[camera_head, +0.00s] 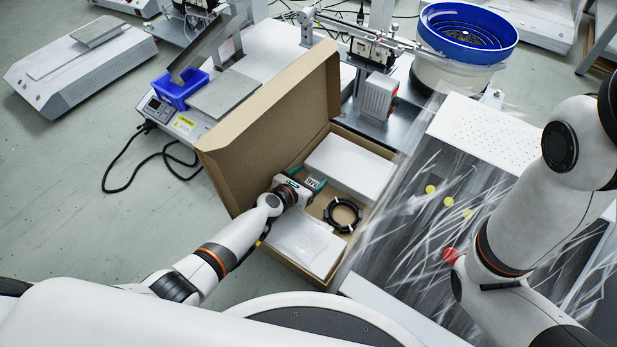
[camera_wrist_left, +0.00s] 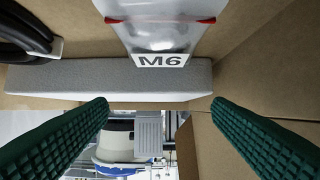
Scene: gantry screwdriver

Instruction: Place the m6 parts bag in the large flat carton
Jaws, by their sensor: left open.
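The large flat carton (camera_head: 222,165) stands open in the head view, its brown lid raised on the left. My left gripper (camera_head: 308,183) reaches into it, and its green ridged fingers are wide apart in the left wrist view (camera_wrist_left: 160,120). The m6 parts bag is a clear bag (camera_wrist_left: 160,30) with a red seal line and a white M6 label. It lies inside the carton, beyond the fingertips and not between them. In the head view only its label (camera_head: 314,184) shows clearly beside the gripper; the arm hides much of the rest.
The carton also holds a white block (camera_head: 350,164), a coiled black cable (camera_head: 342,214) and a pale flat package (camera_head: 305,242). A blue bowl feeder (camera_head: 467,30) stands behind. A blue bin (camera_head: 180,88) is at the back left. My right arm stands over the right-hand worktop.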

